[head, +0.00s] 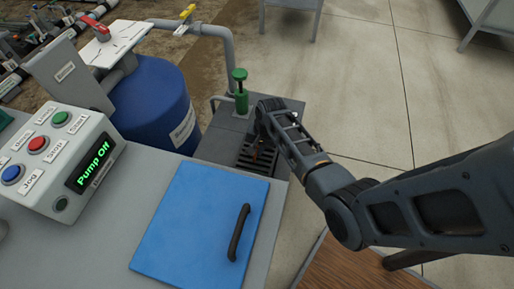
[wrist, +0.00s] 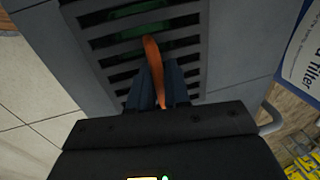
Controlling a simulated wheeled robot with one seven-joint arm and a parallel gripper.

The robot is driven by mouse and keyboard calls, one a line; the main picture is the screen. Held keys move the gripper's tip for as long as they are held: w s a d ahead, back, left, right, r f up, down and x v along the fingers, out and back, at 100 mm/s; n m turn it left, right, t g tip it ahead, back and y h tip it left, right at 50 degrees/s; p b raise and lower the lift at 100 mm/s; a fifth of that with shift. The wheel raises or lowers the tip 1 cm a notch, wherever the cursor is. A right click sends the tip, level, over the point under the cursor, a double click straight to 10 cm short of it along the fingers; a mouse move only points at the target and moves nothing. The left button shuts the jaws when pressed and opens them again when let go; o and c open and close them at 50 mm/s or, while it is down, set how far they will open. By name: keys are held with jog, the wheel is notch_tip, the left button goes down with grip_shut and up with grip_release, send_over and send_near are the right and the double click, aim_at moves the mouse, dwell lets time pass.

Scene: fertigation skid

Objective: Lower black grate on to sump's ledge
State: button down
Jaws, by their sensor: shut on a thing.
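The black grate (wrist: 128,40) is a dark slotted panel, with something green showing below its slots in the wrist view. In the head view the grate (head: 262,159) shows in the top of the grey sump (head: 222,150), partly hidden by my arm. My gripper (wrist: 160,78) is over the grate, its fingers shut on an orange strap-like handle (wrist: 151,50) that lies over the grate's middle. My gripper also shows in the head view (head: 257,150). I cannot tell whether the grate touches the ledge, which is hidden.
A green hand pump (head: 240,90) stands on the sump behind my gripper. A blue barrel (head: 155,105) is to the left. In front are a grey bench with a pump control box (head: 62,155) and a blue lid (head: 200,215). Tiled floor is open at right.

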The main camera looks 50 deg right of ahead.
aim_at(257, 159)
jog(key=shift+f+b, duration=2.85)
jog(key=shift+f, duration=0.7)
jog(key=c, duration=1)
grip_release()
jog(key=shift+r, duration=0.1)
notch_tip(257, 159, up, 10)
jog(key=p, duration=1)
jog(key=shift+s, duration=0.1)
